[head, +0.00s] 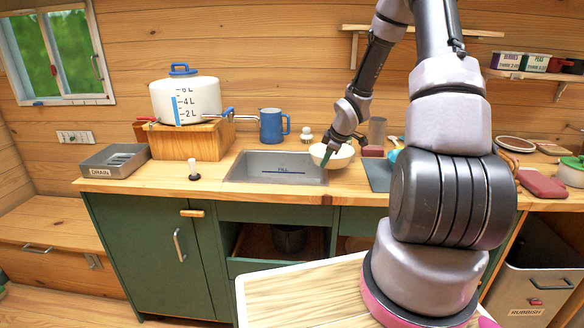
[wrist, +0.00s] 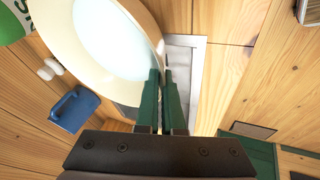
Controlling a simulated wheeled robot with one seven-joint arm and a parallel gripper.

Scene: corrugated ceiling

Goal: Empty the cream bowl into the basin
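The cream bowl (head: 341,157) is at the right end of the basin, close to upright. In the wrist view the bowl (wrist: 147,17) holds a smooth pale filling. My gripper (head: 326,158) has its green fingers at the bowl's near left rim. In the wrist view the fingers (wrist: 162,85) are close together with the rim between them. The basin (head: 265,168) is a grey metal sink set in the counter, with a blue line marked FILL. Its pale edge (wrist: 201,75) shows beside and below the bowl in the wrist view. The bowl hides part of the basin.
A blue mug (head: 271,126) and a small white item (head: 306,134) stand behind the basin. A white pot (head: 186,98) sits on a wooden block (head: 188,141) to the left, near a drain tray (head: 113,161).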

